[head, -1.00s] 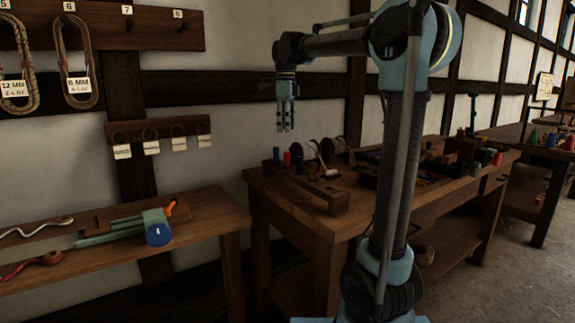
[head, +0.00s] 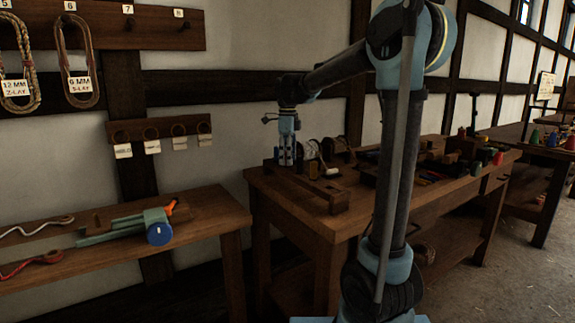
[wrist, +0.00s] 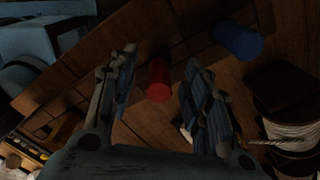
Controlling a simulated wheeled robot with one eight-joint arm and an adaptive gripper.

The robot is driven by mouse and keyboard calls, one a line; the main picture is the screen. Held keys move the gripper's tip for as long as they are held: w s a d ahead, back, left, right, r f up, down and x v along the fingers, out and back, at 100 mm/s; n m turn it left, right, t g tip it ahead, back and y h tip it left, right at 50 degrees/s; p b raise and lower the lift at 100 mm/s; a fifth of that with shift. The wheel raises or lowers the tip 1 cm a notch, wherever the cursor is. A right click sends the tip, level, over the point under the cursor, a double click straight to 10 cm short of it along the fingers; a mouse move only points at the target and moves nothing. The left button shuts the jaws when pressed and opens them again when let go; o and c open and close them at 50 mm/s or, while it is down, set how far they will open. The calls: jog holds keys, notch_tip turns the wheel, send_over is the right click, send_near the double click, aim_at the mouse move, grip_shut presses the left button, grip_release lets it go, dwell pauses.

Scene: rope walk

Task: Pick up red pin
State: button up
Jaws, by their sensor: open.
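The red pin (wrist: 158,81) stands on the wooden bench top in the wrist view, between the two fingers and a little beyond them. My gripper (wrist: 160,85) is open and empty, with one finger on each side of the pin and apart from it. In the head view my gripper (head: 286,160) points down at the left end of the middle bench (head: 290,203). The red pin is hidden behind the fingers there.
A blue pin (wrist: 237,40) is right of the red pin in the wrist view. A spool of pale cord (wrist: 285,120) stands at the right. Several coloured items sit further right.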

jog(key=shift+f, duration=0.6)
grip_shut()
notch_tip(320, 180, up, 10)
jog(key=shift+r, duration=0.15)
dwell(0.3)
